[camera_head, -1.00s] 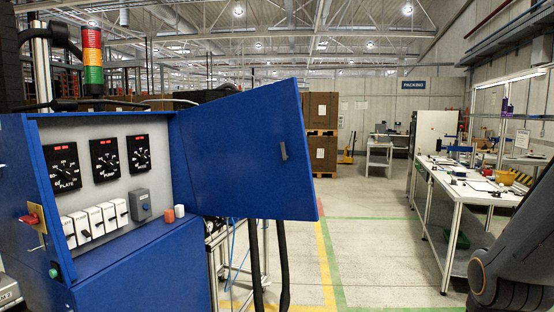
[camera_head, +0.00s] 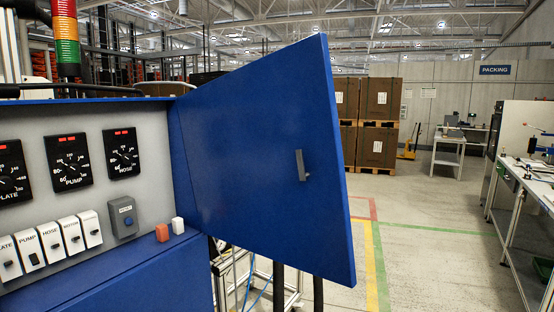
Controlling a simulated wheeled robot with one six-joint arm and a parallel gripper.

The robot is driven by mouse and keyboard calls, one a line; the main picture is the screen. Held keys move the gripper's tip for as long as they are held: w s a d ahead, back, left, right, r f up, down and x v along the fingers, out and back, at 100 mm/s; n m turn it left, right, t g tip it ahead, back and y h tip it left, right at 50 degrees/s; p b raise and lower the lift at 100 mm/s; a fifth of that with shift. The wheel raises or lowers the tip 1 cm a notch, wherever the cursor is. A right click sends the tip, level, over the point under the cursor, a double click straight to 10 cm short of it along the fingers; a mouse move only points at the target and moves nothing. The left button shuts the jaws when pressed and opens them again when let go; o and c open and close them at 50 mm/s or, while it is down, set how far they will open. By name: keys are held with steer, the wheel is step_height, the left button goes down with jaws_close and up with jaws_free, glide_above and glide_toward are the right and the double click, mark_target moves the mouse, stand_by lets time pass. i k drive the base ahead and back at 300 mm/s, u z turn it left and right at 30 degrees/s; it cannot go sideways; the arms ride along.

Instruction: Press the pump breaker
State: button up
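The pump breaker (camera_head: 28,247) is a white module labelled PUMP, second from the left in the visible row at the lower left of the head view. Its small switch looks darker than those of its neighbours. The plate breaker (camera_head: 8,262) is on its left, partly cut by the frame edge, and the hose breaker (camera_head: 51,240) is on its right. The row sits in the open blue cabinet (camera_head: 110,285), below the dials. My gripper is not in view.
The blue cabinet door (camera_head: 265,165) stands open to the right. Floor (camera_head: 430,260) is free beyond the door.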

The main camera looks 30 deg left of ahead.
mark_target(33, 257)
steer(key=i, duration=2.15)
steer(key=u, duration=3.3)
steer(key=k, duration=0.5)
steer(key=u, duration=1.75)
steer(key=i, duration=1.15)
steer(key=z, duration=0.05)
